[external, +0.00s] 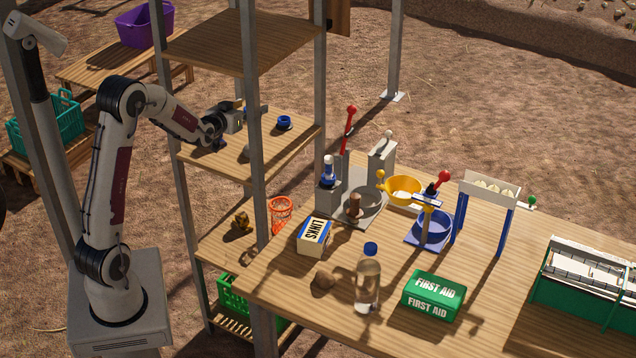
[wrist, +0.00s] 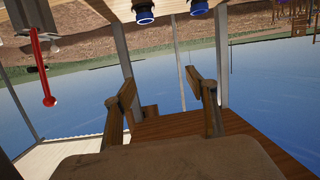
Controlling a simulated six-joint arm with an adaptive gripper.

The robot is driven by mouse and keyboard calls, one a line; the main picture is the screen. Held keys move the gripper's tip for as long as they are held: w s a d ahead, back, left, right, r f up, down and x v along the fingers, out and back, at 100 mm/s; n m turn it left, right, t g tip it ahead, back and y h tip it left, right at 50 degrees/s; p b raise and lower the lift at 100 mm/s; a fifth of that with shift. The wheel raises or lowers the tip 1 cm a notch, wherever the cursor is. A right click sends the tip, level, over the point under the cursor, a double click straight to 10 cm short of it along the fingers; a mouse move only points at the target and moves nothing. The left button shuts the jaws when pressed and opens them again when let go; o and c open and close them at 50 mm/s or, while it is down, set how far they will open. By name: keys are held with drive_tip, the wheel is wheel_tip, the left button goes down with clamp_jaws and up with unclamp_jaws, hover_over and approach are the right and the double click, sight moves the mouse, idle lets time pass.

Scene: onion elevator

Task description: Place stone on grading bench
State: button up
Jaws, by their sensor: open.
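My gripper (external: 243,110) is above the upper wooden shelf at the left, partly behind a grey rack post. In the wrist view, my gripper's two fingers (wrist: 163,88) are apart, with nothing visible between their tips. A small grey rounded lump (external: 246,153), possibly the stone, sits on that shelf beside the post, below my gripper. A brown rounded lump (external: 324,276) rests on the wooden bench (external: 470,262); I cannot tell which lump is the stone. A broad brown surface fills the bottom of the wrist view, and I cannot tell what it is.
A blue ring-shaped piece (external: 284,122) is on the shelf. Rack posts stand close to my arm. The bench holds a LINKS box (external: 314,235), a bottle (external: 368,278), a first aid box (external: 433,296), blue and yellow (external: 404,188) bowls, and a red lever (external: 349,125).

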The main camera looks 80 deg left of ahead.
drive_tip(key=s+d+f+m+g+h, duration=0.1)
drive_tip(key=s+d+f+g+h, duration=0.3)
drive_tip(key=d+f+g+h, duration=0.1)
drive_tip(key=shift+s+d+f+g+h, duration=0.15)
drive_tip(key=shift+d+f+g+h, duration=0.15)
drive_tip(key=shift+f+h, duration=0.4)
idle(0.5)
drive_tip(key=shift+x, duration=1.25)
drive_tip(key=shift+a+f, duration=0.1)
drive_tip(key=shift+x, duration=2.5)
drive_tip(key=shift+s, duration=0.1)
